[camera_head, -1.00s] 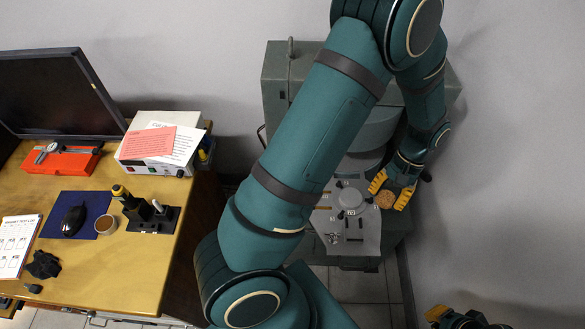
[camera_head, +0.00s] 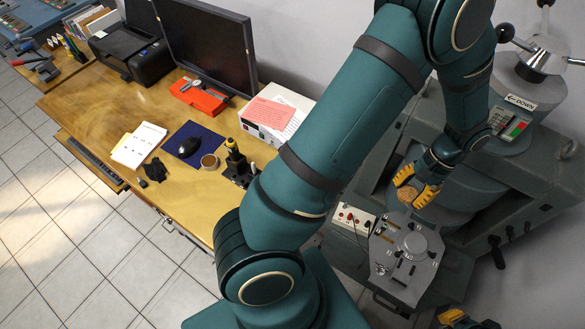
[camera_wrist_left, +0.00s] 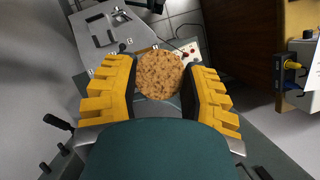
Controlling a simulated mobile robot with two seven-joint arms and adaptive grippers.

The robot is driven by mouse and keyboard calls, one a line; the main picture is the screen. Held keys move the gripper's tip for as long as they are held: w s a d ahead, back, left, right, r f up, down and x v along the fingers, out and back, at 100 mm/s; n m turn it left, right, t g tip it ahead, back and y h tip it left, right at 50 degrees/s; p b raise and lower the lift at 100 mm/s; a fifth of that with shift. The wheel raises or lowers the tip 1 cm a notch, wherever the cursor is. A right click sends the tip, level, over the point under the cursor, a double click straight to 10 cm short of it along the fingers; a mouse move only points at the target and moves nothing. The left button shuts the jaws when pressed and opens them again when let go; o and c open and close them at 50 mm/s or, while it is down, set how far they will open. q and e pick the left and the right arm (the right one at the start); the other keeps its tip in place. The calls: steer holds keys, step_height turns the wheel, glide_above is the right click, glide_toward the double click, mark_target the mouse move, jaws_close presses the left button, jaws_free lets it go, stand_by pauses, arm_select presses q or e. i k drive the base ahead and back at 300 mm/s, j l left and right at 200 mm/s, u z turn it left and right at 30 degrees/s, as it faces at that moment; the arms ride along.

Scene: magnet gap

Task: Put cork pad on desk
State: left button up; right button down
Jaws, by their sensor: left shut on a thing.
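The cork pad (camera_head: 405,194) is a round, speckled brown disc. My left gripper (camera_head: 416,188) is shut on it, with yellow fingers on either side, over the grey machine at the right. The left wrist view shows the cork pad (camera_wrist_left: 160,75) between the two yellow fingers of the gripper (camera_wrist_left: 160,88). The wooden desk (camera_head: 125,100) stands at the left, well apart from the gripper. My right gripper (camera_head: 462,320) shows only in part at the bottom edge, and its jaws cannot be made out.
The desk's left middle is bare. A grey plate (camera_head: 405,255) with small parts lies below my left gripper.

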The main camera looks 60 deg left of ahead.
mark_target(214, 214)
steer(key=u, duration=0.45)
steer(key=i+l+u, duration=0.1)
steer(key=u, duration=0.75)
steer(key=l+u, duration=0.1)
steer(key=u, duration=0.35)
steer(key=l+u, duration=0.1)
steer(key=u, duration=0.35)
steer(key=i+l, duration=0.05)
